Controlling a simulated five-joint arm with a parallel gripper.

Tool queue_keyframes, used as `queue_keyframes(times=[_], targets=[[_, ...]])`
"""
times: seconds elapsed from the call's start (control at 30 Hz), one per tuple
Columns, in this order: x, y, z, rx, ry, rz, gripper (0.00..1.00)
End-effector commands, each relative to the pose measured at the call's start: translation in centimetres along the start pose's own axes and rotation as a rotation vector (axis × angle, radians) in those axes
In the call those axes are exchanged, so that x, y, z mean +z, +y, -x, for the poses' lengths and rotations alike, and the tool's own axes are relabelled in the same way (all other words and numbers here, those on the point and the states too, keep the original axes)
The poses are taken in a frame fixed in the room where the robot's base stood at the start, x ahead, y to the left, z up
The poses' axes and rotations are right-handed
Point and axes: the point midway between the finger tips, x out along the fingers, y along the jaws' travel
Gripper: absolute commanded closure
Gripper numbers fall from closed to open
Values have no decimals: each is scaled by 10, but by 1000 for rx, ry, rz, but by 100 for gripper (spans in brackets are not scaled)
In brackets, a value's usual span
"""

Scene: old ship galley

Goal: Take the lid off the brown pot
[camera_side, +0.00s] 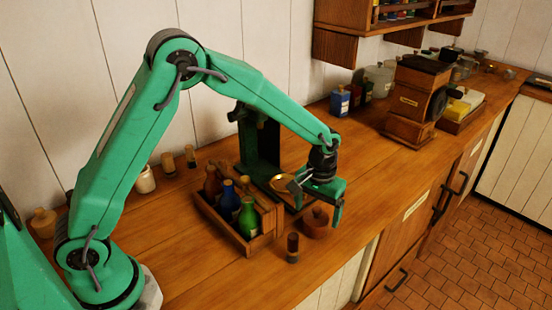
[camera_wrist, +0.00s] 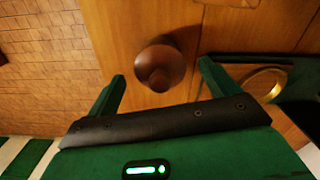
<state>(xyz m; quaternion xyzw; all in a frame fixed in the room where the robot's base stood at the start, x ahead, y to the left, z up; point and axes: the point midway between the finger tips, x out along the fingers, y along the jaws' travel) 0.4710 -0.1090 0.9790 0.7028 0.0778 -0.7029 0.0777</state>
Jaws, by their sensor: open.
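The brown pot (camera_side: 316,226) stands on the wooden counter near its front edge, with its round lid and knob on top. In the wrist view the lid's knob (camera_wrist: 158,80) shows over the wider round lid (camera_wrist: 160,59), seen from above. My gripper (camera_side: 318,203) is just above the pot in the side view, pointing down. In the wrist view my gripper (camera_wrist: 161,83) is open, with one finger on each side of the knob and nothing between them touching. The side view partly hides the lid behind a finger.
A wooden crate (camera_side: 222,232) of several bottles stands left of the pot. A small dark jar (camera_side: 292,247) stands close in front of it. A green scale with a brass pan (camera_side: 282,183) stands behind, and a coffee grinder (camera_side: 412,103) farther right. Counter between pot and grinder is clear.

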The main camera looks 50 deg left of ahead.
Motion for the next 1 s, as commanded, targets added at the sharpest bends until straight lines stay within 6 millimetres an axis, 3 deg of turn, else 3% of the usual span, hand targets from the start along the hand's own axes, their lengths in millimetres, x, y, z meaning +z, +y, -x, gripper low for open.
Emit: queue_keyframes(times=[0.03,0.2,0.3,0.73,1.0], targets=[[0,0,0,0,0,0,13],[0,0,0,0,0,0,47],[0,0,0,0,0,0,62],[0,0,7,1,2,0,62],[-1,0,37,2,4,0,62]])
